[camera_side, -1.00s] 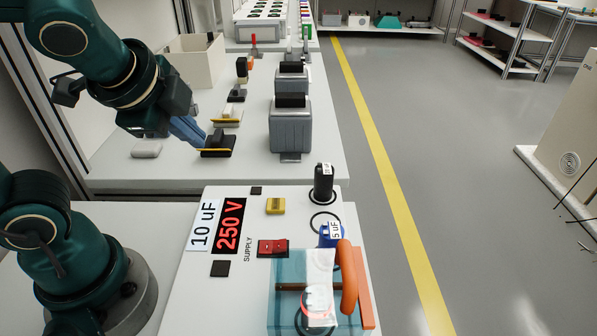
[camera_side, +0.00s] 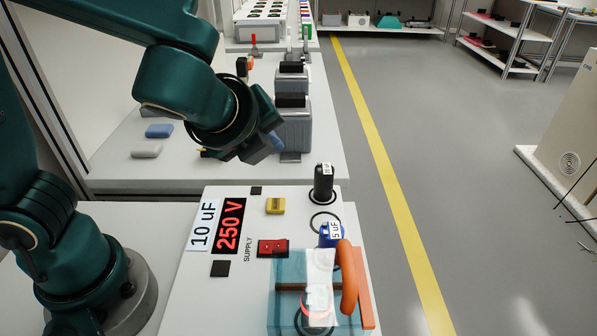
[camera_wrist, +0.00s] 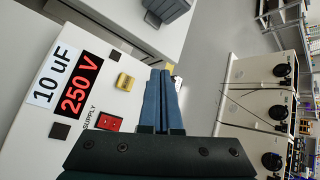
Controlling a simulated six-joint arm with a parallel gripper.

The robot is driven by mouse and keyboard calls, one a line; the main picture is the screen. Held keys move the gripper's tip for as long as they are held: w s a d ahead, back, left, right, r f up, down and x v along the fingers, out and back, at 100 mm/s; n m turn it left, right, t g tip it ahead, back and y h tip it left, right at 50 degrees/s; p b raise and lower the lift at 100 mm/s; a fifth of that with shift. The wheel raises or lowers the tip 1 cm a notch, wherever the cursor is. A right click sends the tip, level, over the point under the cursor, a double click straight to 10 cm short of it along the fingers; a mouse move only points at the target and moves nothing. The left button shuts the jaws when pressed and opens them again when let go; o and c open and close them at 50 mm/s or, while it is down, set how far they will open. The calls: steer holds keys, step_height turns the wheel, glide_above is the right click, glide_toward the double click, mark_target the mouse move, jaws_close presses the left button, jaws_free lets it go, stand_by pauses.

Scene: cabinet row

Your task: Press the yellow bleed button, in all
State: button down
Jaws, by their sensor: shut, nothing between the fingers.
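The yellow bleed button (camera_side: 275,206) sits on the white panel, right of the red 250 V display (camera_side: 229,226). It also shows in the wrist view (camera_wrist: 125,82), just left of my fingertips. My gripper (camera_wrist: 160,72) is shut and empty, its two blue fingers side by side. In the side view my gripper (camera_side: 277,143) is above and behind the button, apart from it, and mostly hidden by my wrist.
A red switch (camera_side: 273,248) lies in front of the button. A black capacitor (camera_side: 323,183) and a blue one (camera_side: 331,235) stand to the right. A clear cover with an orange handle (camera_side: 348,278) is at the front. Grey blocks (camera_side: 295,130) stand behind.

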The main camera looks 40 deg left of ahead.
mark_target(275, 209)
steer(key=shift+f, duration=0.1)
steer(key=shift+f, duration=4.3)
steer(key=shift+f, duration=0.15)
steer(key=shift+f, duration=0.25)
steer(key=shift+f, duration=0.45)
steer(key=shift+r, duration=0.9)
steer(key=shift+r, duration=2.5)
